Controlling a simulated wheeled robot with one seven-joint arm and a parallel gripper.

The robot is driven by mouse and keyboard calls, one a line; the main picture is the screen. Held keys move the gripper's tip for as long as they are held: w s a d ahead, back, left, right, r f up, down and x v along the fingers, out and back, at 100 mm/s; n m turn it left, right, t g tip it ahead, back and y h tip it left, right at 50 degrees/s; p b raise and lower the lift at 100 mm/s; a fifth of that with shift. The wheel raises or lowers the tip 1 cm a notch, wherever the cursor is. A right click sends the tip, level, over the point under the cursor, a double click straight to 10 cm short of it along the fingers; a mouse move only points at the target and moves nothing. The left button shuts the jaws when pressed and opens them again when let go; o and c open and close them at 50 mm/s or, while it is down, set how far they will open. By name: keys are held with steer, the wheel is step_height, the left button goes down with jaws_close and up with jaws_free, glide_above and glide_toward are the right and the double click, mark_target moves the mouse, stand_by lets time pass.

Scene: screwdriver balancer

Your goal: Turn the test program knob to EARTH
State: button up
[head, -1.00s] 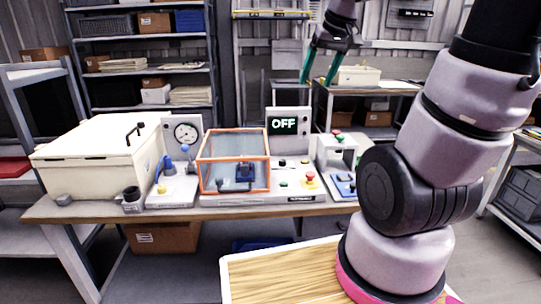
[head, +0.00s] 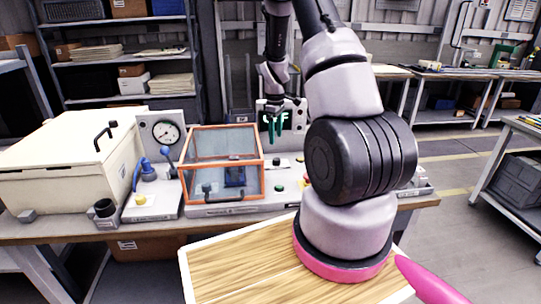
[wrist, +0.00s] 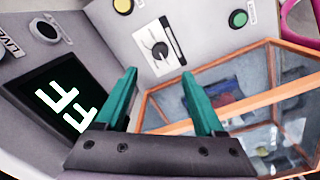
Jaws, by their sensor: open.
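The test program knob (wrist: 160,50) shows in the wrist view as a small black knob with a pale pointer on the grey panel, beside a printed scale too small to read. My gripper (wrist: 159,75) is open and empty, with green fingers. The knob appears in line with the gap between the fingertips, and I see no contact. In the head view my gripper (head: 275,140) hangs over the test bench in front of the display (head: 298,117), hiding part of its text.
An orange-framed clear guard box (head: 222,165) stands left of the panel, close to my fingers in the wrist view. A yellow button (wrist: 207,5) and a green button (wrist: 238,19) are near the knob. A gauge unit (head: 166,134) and a cream chest (head: 62,165) stand farther left.

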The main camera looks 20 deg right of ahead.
mark_target(276, 159)
steer(key=f, duration=1)
steer(key=shift+w+d+f, duration=0.15)
steer(key=shift+d+f, duration=0.05)
jaws_close()
